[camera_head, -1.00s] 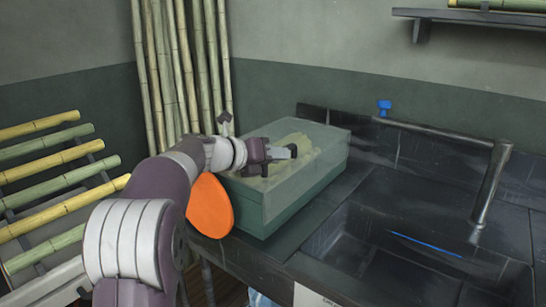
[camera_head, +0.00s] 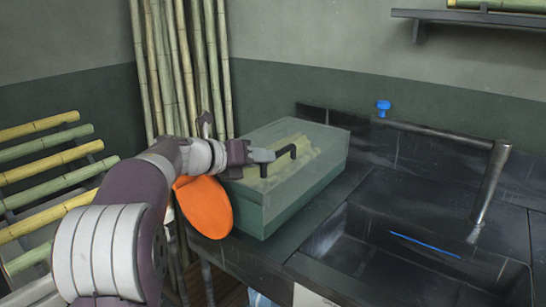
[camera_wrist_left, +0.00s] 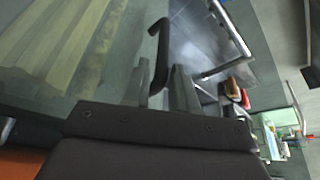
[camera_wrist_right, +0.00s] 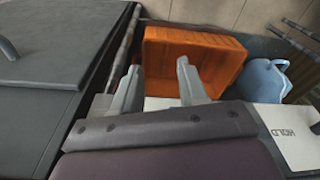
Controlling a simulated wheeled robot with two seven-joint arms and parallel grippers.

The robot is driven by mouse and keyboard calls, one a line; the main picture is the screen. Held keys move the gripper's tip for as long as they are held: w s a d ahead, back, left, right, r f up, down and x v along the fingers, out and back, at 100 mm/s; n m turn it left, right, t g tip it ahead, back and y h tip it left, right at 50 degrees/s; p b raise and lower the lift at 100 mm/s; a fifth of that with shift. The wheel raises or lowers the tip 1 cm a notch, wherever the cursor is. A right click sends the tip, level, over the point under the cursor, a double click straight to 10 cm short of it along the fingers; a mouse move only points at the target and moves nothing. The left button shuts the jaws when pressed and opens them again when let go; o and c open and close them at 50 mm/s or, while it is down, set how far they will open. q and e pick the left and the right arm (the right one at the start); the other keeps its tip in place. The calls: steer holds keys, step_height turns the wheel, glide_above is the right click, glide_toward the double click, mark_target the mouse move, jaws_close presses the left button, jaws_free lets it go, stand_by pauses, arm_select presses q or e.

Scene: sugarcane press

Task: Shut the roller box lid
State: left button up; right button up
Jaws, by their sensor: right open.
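The roller box (camera_head: 300,200) is a green box on the dark counter. Its clear lid (camera_head: 325,140) lies over the top with no visible gap, and pale stalks show through. A dark bent handle (camera_head: 290,152) stands on the lid. My left gripper (camera_head: 258,156) is at the handle's left end. In the left wrist view, the handle (camera_wrist_left: 158,45) reaches between my left fingers (camera_wrist_left: 162,88), with space showing beside it; contact is unclear. My right gripper (camera_wrist_right: 158,85) is open and empty in the right wrist view, outside the head view.
An orange disc (camera_head: 205,208) stands at the box's left, close under my left arm. A sink (camera_head: 400,250) with a tap (camera_head: 490,185) is to the right. Bamboo poles (camera_head: 180,70) stand behind. An orange crate (camera_wrist_right: 190,55) lies beyond my right gripper, with a blue container (camera_wrist_right: 265,80) beside it.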

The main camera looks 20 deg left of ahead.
arm_select(q)
steer(key=v, duration=0.8)
steer(key=shift+p, duration=0.4)
